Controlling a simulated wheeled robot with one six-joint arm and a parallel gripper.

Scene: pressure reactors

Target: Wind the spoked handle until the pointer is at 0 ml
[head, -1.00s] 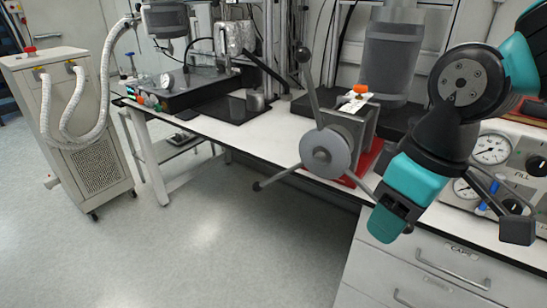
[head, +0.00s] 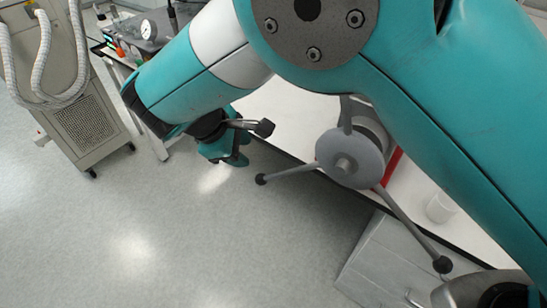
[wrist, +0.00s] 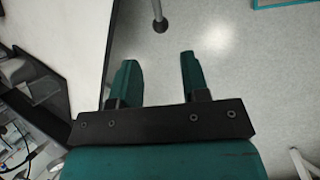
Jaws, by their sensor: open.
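The spoked handle has a grey round hub (head: 345,158) in the head view. One spoke points left and ends in a black ball (head: 261,179), another runs to the lower right, and a third goes up behind my arm. My gripper (head: 238,160) hangs left of the handle, near the left ball and apart from it. In the wrist view my gripper (wrist: 158,72) has its two teal fingers apart with nothing between them. A spoke's dark ball end (wrist: 160,24) shows just beyond the fingertips, roughly in line with the gap. The pointer and the ml scale are not visible.
The white bench top (head: 288,118) lies behind the handle, with white drawers (head: 378,262) below it. A white cup (head: 440,208) stands right of the handle. A grey cabinet with hoses (head: 88,118) is at the left. The floor before the bench is clear.

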